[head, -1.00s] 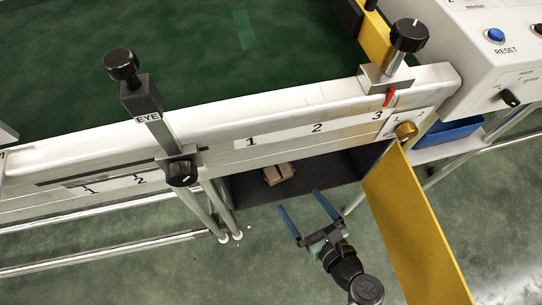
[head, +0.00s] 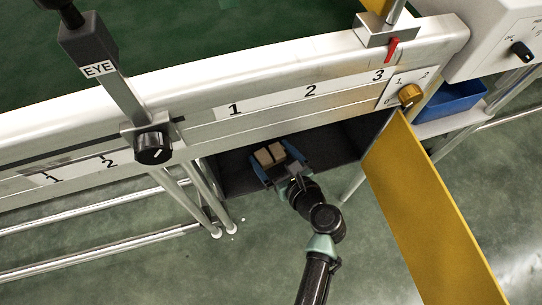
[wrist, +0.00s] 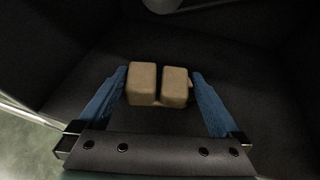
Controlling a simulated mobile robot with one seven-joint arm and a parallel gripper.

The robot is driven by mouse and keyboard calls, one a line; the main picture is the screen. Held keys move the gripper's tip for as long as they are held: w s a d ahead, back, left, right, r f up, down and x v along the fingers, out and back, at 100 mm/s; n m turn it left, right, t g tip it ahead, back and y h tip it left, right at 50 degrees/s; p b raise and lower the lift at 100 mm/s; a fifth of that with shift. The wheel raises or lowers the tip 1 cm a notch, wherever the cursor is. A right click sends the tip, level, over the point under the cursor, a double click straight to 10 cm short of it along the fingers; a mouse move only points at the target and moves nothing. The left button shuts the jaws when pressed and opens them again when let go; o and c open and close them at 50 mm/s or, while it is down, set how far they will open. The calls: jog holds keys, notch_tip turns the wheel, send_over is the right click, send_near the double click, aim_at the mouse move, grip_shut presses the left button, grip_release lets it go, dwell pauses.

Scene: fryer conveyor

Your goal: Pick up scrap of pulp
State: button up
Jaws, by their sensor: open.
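The scrap of pulp (head: 268,155) is a small tan piece with two raised blocks side by side. It lies in the dark bin under the conveyor, and it also shows in the wrist view (wrist: 144,84). My gripper (head: 281,164) is open, with its blue fingers spread on either side of the scrap. In the wrist view my gripper (wrist: 160,82) has one blue finger left and one right of the scrap, with narrow gaps showing. The underside of the scrap is hidden.
The dark bin (head: 235,178) has walls around the scrap. A yellow panel (head: 425,205) stands to the right of the bin. The white conveyor rail (head: 260,82) runs above it. A metal leg (head: 204,196) stands at the left. A pale rounded object (wrist: 162,5) shows at the top of the wrist view.

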jog(key=c, duration=0.9)
jog(key=shift+r, duration=0.1)
jog(key=shift+c, duration=0.2)
